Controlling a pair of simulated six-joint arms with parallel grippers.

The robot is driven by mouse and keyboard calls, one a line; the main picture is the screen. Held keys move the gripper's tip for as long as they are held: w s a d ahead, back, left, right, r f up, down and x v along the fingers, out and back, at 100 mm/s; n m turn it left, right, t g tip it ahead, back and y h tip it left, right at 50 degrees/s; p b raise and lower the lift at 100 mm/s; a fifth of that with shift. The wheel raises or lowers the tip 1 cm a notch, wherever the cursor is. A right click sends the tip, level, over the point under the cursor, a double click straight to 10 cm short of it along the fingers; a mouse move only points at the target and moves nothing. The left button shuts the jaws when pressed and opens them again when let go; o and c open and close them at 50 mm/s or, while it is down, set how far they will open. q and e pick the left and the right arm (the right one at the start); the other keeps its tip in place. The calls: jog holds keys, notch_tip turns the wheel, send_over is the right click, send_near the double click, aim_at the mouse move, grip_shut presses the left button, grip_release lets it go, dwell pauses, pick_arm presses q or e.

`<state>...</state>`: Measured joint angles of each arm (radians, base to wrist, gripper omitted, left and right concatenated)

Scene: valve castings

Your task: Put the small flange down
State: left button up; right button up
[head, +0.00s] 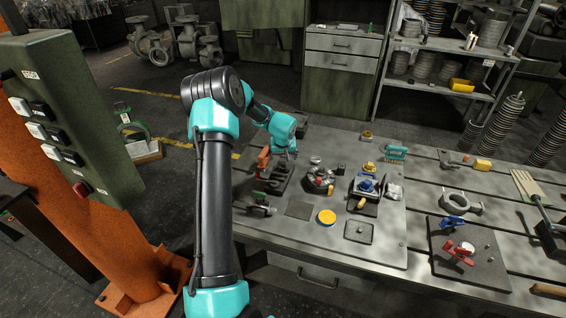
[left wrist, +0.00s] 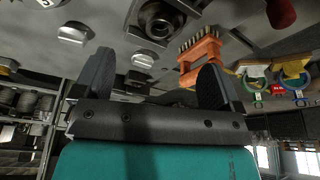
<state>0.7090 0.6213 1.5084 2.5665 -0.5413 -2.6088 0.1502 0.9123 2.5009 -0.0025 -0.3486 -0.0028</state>
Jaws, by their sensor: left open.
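My left gripper (head: 284,155) is low over the left part of the work table, beside an orange tool. In the left wrist view its two fingers (left wrist: 157,85) stand wide apart, with nothing seen held between them. Small silver round pieces lie near it; one shows beyond the fingers in the left wrist view (left wrist: 145,58) and another further left (left wrist: 75,32). I cannot tell which of these, if any, is the small flange. My right gripper is not in view.
The orange brush-like tool (left wrist: 200,58) is close to one finger. A dark round fixture (head: 319,180), a blue-topped vise-like fixture (head: 368,186) and a yellow disc (head: 327,217) are on the table. A control box (head: 75,125) stands at left. Bare tabletop (head: 290,235) shows in front.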

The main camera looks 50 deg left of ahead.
pick_arm(q)
jog(key=v, duration=0.9)
jog(key=shift+r, duration=0.2)
